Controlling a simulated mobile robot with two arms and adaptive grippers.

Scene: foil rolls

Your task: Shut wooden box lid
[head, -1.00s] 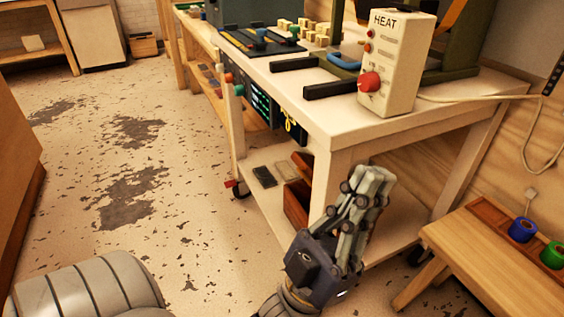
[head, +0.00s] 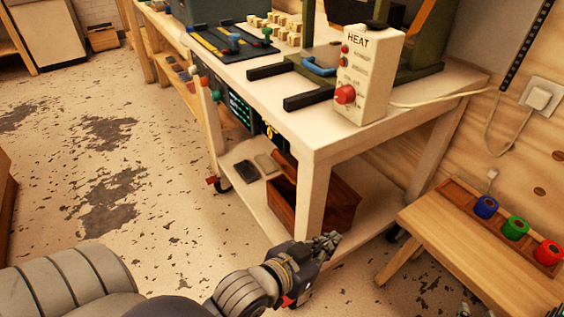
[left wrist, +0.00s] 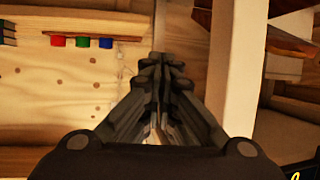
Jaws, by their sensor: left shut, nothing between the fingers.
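The reddish-brown wooden box (head: 341,203) stands on the lower shelf of the white workbench, partly hidden behind the front leg. Its top looks open, with a dark inside; a brown panel shows left of the leg, and I cannot tell for sure which part is the lid. Brown wood also shows at the upper right of the left wrist view (left wrist: 290,42). My left gripper (head: 328,243) is shut and empty, in front of the shelf, just below and right of the leg's foot. The left wrist view shows its fingers together (left wrist: 168,62). My right gripper is not in view.
The white workbench leg (head: 311,195) stands between the left part of the box and the right part. A heat control box (head: 368,75) is on the bench top. A low wooden bench (head: 480,245) with coloured rolls is at the right.

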